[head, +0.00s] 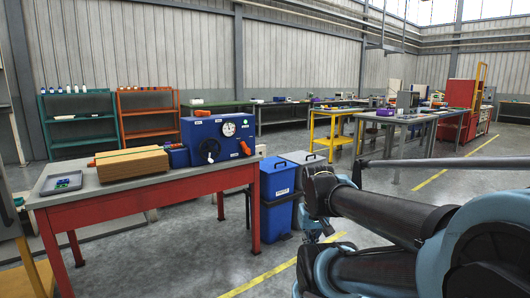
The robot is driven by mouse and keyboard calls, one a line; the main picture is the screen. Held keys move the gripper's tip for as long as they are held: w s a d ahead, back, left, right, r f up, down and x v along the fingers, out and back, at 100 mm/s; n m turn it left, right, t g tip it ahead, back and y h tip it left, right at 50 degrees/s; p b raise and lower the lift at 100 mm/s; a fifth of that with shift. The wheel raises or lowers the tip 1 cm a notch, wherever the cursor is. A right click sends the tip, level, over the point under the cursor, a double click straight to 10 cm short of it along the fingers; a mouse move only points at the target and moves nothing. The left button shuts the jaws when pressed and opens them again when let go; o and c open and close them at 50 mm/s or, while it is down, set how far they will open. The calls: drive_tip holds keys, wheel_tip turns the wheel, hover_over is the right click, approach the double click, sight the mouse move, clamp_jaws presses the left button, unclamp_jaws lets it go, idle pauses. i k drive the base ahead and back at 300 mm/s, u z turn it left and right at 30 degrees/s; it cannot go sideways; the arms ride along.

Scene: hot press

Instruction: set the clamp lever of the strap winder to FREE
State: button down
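A blue machine (218,128), which looks like the strap winder, stands at the right end of the red-framed table. Its front has a round white dial (229,129) and a black crank or wheel (209,148). An orange handle (245,148) sticks out at its right side and may be the clamp lever. Its setting and any FREE label are too small to read. My gripper (312,234) seems to be the small light-blue part low beside my folded arm, right of the table and apart from the machine. Its fingers cannot be made out.
A strapped brown box (132,163) and a grey tray (62,184) lie on the red table (120,211). A blue bin (277,190) and a grey bin (303,158) stand right of it. Bare floor lies in front of the table.

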sight(246, 150)
drive_tip(key=z, duration=0.1)
drive_tip(key=i, duration=1)
drive_tip(key=u, duration=0.05)
